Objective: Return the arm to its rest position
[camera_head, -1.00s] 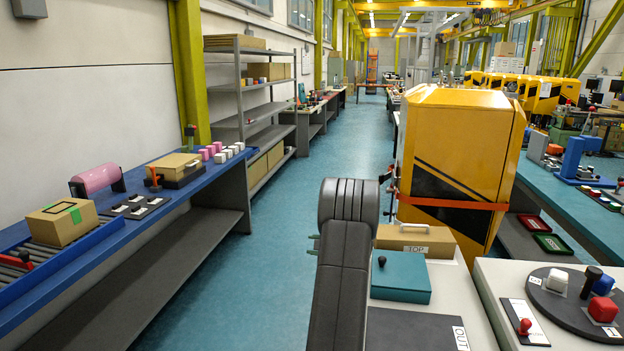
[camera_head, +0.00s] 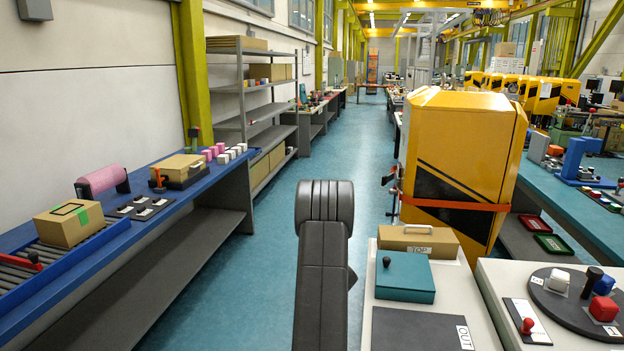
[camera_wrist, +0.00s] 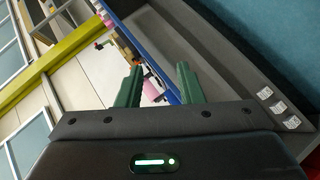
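My gripper (camera_wrist: 159,72) shows in the wrist view as two green fingers with a clear gap between them. It is open and nothing is held between the fingers. In the head view my dark arm rises from the bottom centre over the aisle, and it hides the gripper there. The wrist view is tilted and looks past the fingers toward a blue-edged bench (camera_wrist: 148,50) and a grey lower shelf (camera_wrist: 215,60).
The blue bench (camera_head: 215,188) with boxes runs along the left. The grey counter (camera_head: 450,285) with a teal box (camera_head: 405,282) and a cardboard box (camera_head: 420,240) stands right of my arm. A yellow cabinet (camera_head: 455,150) is behind it. The aisle floor (camera_head: 350,145) is clear.

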